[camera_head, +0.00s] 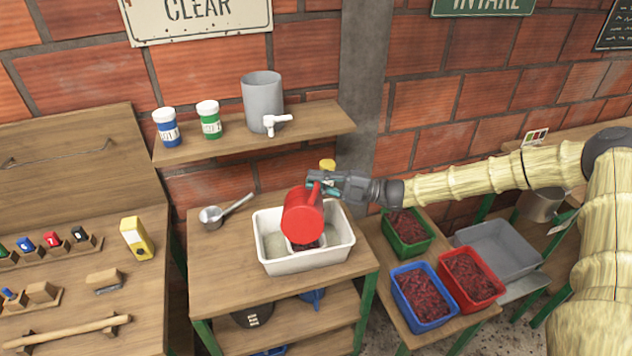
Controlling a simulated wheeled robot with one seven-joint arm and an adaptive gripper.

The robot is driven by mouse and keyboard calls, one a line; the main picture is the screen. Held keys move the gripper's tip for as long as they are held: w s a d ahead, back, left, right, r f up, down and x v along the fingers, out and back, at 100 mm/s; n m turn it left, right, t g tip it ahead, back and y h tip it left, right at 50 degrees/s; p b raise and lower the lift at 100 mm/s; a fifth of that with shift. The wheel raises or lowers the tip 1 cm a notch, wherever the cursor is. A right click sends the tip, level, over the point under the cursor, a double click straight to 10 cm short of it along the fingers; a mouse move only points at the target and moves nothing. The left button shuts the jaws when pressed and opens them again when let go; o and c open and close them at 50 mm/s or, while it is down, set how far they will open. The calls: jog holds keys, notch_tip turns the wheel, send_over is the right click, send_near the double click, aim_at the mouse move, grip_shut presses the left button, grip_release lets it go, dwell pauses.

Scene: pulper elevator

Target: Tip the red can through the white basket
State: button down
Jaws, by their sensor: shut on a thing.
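The red can (303,218) is over a white tub (263,245) on the wooden table. My gripper (316,187) is shut on the can at its upper right side. The can is tilted, with its mouth hidden from view. Below the can, inside the tub, the white basket (291,245) shows in part, with dark red fruit (305,246) in it. The can hides most of the basket. Cloudy liquid seems to fill part of the tub around it.
A steel scoop (212,216) lies left of the tub. The shelf above (300,127) holds a grey tank (262,98) and two bottles. Green (408,247), blue (406,287) and red (492,288) crates stand at right, beside an empty grey tray (500,236).

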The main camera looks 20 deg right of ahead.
jog(key=shift+w+d+r+m+t+p, duration=0.1)
jog(key=shift+w+d+m+t+p, duration=0.1)
jog(key=shift+w+m, duration=0.3)
jog(key=shift+w+d+f+m+t+p, duration=0.1)
jog(key=shift+w+m+p, duration=0.15)
jog(key=shift+w+m, duration=0.25)
jog(key=shift+w+d+r+m+t+p, duration=0.1)
jog(key=shift+w+m+p, duration=0.1)
jog(key=shift+w+m, duration=0.3)
jog(key=shift+w, duration=0.1)
dwell(0.7)
